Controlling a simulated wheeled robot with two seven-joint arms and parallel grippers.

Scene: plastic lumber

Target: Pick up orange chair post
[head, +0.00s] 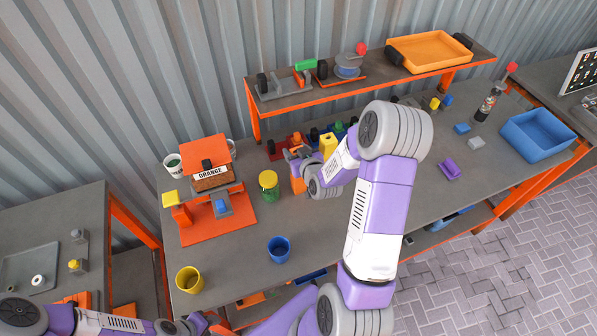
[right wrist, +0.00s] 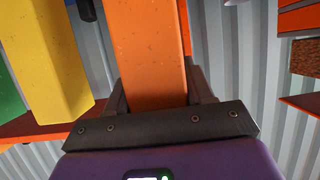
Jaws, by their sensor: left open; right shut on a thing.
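The orange chair post (right wrist: 150,45) fills the middle of the right wrist view, between the two dark fingers of my right gripper (right wrist: 160,95). The right gripper is shut on it. In the head view the right gripper (head: 299,160) is at the middle of the workbench, with the orange post (head: 297,184) showing beside it, partly hidden by my wrist. My left gripper (head: 205,322) is low at the left, near the bench's front edge, partly cut off by the frame; its fingers are hard to make out.
A yellow post (right wrist: 45,50) and a green one (right wrist: 8,95) stand beside the orange post. An orange stand labelled ORANGE (head: 217,220) is at left.

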